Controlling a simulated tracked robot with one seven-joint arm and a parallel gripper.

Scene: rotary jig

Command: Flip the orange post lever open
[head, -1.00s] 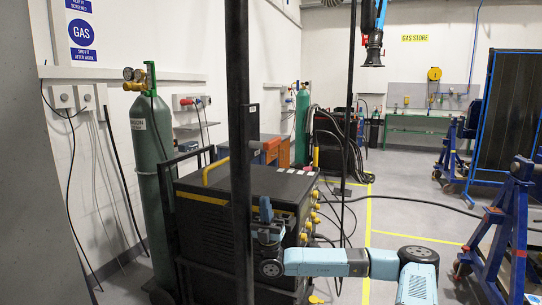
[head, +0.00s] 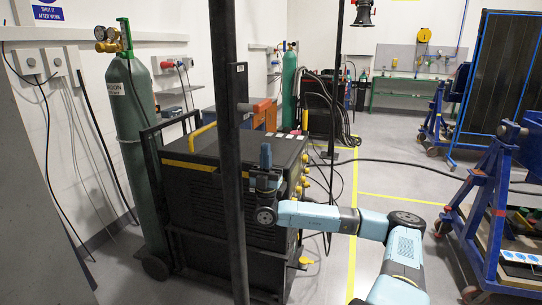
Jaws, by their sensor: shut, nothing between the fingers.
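The lever (head: 262,106) sticks out to the right from a black upright post (head: 229,150) in the head view. It has a red-orange end and a grey root at the post. My gripper (head: 265,150) points upward with its blue fingertips together and nothing between them. It shows just right of the post and below the lever, with a visible gap between them. I cannot tell the depth between gripper and lever. My blue arm reaches in from the lower right.
A black welding cabinet (head: 205,170) stands behind the post, with a green gas cylinder (head: 133,150) at its left. A blue stand (head: 480,215) is at the right. The grey floor between the yellow lines (head: 400,198) is mostly clear. Cables (head: 400,163) cross the floor.

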